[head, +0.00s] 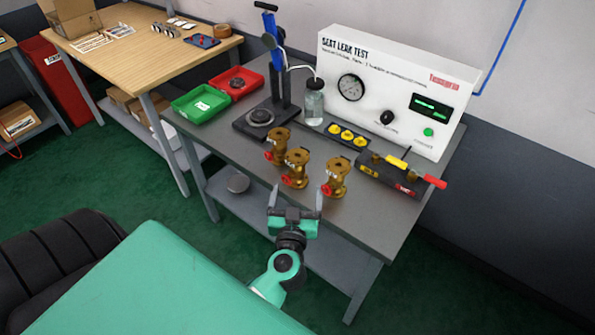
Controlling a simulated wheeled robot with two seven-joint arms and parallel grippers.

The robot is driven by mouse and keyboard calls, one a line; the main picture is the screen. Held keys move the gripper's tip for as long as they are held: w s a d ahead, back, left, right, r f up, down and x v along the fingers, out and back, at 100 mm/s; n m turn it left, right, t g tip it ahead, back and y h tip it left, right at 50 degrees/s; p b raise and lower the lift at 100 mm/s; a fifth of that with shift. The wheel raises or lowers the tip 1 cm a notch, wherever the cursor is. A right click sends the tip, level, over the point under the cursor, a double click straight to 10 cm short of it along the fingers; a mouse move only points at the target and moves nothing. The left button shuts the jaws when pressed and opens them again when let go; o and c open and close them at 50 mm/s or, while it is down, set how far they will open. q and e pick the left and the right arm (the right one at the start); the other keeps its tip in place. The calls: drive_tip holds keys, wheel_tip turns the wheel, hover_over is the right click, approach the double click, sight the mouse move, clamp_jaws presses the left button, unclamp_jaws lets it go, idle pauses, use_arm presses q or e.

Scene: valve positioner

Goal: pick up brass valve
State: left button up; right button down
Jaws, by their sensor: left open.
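Three brass valves stand upright at the front of the grey bench (390,218): a left one (277,147), a middle one (296,168) and a right one (336,178). Each has a red part low on its side. My left gripper (296,194) is open and empty, with its two fingers apart and pointing toward the bench. In the picture it is just below the middle and right valves, apart from them. My right gripper is not in view.
Behind the valves stand a leak test panel (395,90), a clear bottle (314,103) and a black stand with a blue clamp (278,55). A black block with a red handle (405,172) lies right. Green (201,103) and red (237,83) trays sit left.

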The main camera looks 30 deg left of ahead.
use_arm(q)
approach(298, 156)
drive_tip(key=x, duration=0.4)
drive_tip(key=shift+d, duration=0.1)
drive_tip(key=shift+x, duration=0.9)
drive_tip(key=x, duration=0.4)
drive_tip(key=shift+w+a+f, duration=0.15)
drive_tip(key=shift+a, duration=0.15)
clamp_jaws()
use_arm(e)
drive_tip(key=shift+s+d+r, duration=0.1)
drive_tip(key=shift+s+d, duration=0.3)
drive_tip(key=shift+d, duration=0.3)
